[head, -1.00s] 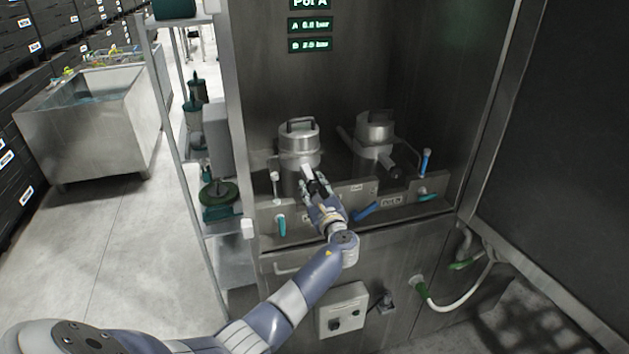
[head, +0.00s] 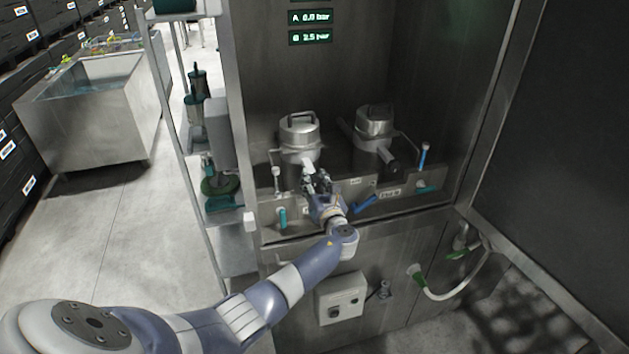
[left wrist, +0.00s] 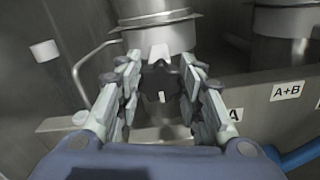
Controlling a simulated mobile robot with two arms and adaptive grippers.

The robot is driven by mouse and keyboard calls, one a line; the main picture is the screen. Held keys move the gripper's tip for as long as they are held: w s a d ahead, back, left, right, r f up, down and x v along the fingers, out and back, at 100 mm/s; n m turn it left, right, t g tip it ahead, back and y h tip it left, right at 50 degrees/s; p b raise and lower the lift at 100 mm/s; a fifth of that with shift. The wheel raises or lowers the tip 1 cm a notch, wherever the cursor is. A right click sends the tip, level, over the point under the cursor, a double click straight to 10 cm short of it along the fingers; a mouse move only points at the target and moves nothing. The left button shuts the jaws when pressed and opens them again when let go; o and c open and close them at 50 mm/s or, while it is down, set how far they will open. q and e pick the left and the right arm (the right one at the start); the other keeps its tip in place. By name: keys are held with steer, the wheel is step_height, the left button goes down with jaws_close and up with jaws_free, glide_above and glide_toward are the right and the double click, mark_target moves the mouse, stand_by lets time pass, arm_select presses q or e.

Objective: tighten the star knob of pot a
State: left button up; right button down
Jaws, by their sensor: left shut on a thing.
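Pot a, the left steel pot (head: 299,133) with a lidded top and handle, stands in the cabinet behind a low panel; its lower body shows in the left wrist view (left wrist: 160,37). My left gripper (head: 318,182) is at the front of this pot. In the left wrist view, the dark star knob (left wrist: 158,82) sits between the fingers of my left gripper (left wrist: 160,85), which are shut on it. A pale block (left wrist: 159,53) sits just above the knob. My right gripper is out of view.
A second steel pot (head: 374,125) stands to the right. The display (head: 311,37) shows pressures for A and B. A shelf rack (head: 205,170) stands left of the cabinet.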

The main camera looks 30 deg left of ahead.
arm_select(q)
steer(key=shift+w+a+r, duration=0.1)
steer(key=shift+a+r, duration=0.05)
steer(key=shift+r, duration=0.2)
steer(key=o, duration=1)
steer(key=shift+o, duration=0.4)
steer(key=shift+f, duration=0.25)
steer(key=v, duration=1.2)
